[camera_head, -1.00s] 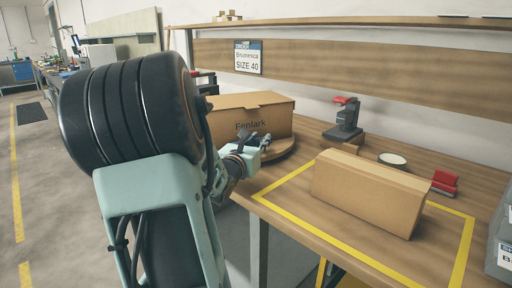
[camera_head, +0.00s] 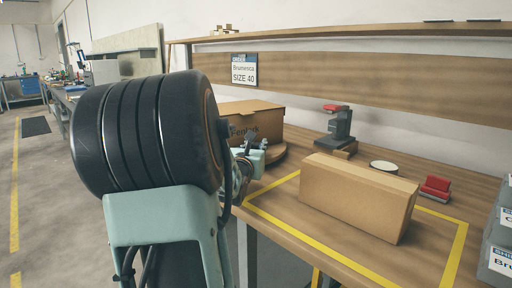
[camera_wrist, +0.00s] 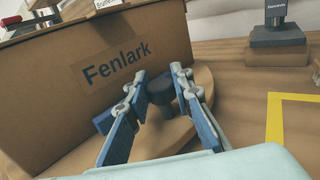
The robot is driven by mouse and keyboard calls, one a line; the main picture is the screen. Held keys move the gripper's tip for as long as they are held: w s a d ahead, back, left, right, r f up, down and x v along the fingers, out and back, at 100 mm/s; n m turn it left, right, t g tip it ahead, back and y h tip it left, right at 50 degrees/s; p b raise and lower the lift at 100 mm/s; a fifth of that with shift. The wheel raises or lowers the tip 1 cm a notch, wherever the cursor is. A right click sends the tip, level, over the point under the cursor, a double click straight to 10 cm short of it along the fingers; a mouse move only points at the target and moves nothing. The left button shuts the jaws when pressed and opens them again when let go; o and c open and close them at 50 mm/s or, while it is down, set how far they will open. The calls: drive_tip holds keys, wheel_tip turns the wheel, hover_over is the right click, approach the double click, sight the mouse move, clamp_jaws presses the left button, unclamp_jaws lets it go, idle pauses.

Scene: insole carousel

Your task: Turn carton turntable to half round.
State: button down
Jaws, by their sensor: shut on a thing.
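The turntable (camera_wrist: 205,83) is a round wooden disc on the bench; its edge also shows in the head view (camera_head: 276,153). A brown carton (camera_head: 262,117) marked "Fenlark" stands on it, and its labelled face (camera_wrist: 60,92) fills the left of the wrist view. A dark round knob (camera_wrist: 160,92) stands up near the disc's edge, in front of the carton. My gripper (camera_wrist: 160,80) has its blue fingers on either side of the knob and is shut on it. In the head view my gripper (camera_head: 252,154) is partly hidden by my arm, which also covers the carton's left part.
A plain brown box (camera_head: 355,195) lies inside a yellow taped outline (camera_head: 290,235) on the bench. Behind it are a device with a red top (camera_head: 337,125), a white round dish (camera_head: 384,166) and a red item (camera_head: 436,188). Grey bins (camera_head: 500,245) stand at the right edge.

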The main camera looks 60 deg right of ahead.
drive_tip(key=shift+s, duration=0.1)
drive_tip(key=c, duration=1.7)
unclamp_jaws()
drive_tip(key=shift+o, duration=0.2)
drive_tip(key=v, duration=1.2)
